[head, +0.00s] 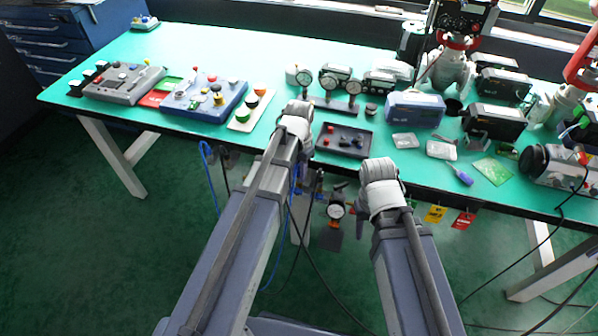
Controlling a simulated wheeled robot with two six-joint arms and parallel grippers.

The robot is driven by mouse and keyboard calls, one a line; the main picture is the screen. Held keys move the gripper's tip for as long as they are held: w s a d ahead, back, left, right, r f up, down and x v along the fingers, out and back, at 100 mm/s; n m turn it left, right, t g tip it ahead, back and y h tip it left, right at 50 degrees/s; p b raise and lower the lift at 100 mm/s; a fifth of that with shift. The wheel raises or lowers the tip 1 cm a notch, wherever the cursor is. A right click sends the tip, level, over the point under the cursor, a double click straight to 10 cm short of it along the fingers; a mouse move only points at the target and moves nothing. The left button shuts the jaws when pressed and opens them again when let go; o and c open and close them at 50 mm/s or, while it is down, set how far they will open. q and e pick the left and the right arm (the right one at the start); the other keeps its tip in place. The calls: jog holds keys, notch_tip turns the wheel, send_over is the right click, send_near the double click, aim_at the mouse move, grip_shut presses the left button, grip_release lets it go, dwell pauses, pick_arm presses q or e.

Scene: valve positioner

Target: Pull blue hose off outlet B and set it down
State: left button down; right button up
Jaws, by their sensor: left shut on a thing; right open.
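My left gripper (306,152) is at the table's front edge, its fingers mostly hidden by my own wrist and arm. It is shut, apparently on the blue hose (292,190), which hangs down beside my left forearm; the contact itself is hidden. The valve positioner with a round gauge (336,211) is below the table edge, between my two arms. Outlet B cannot be made out, nor whether the hose end touches it. My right gripper (361,222) is open, just right of the gauge, pointing down.
The green table (240,45) holds control boxes (205,97) at left, a dark tray of small parts (343,140) in front, and instruments at right. Yellow and red tags (435,213) hang at the edge. Black cables hang down to the floor. The table's back middle is clear.

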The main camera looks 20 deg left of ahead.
pick_arm(q)
jog(key=shift+r+p, duration=1.05)
jog(key=shift+p, duration=0.05)
pick_arm(e)
jog(key=shift+r, duration=1.1)
pick_arm(q)
jog(key=shift+r+p, duration=1.95)
jog(key=shift+r, duration=0.05)
pick_arm(e)
notch_tip(320, 180, up, 4)
jog(key=shift+f, duration=0.1)
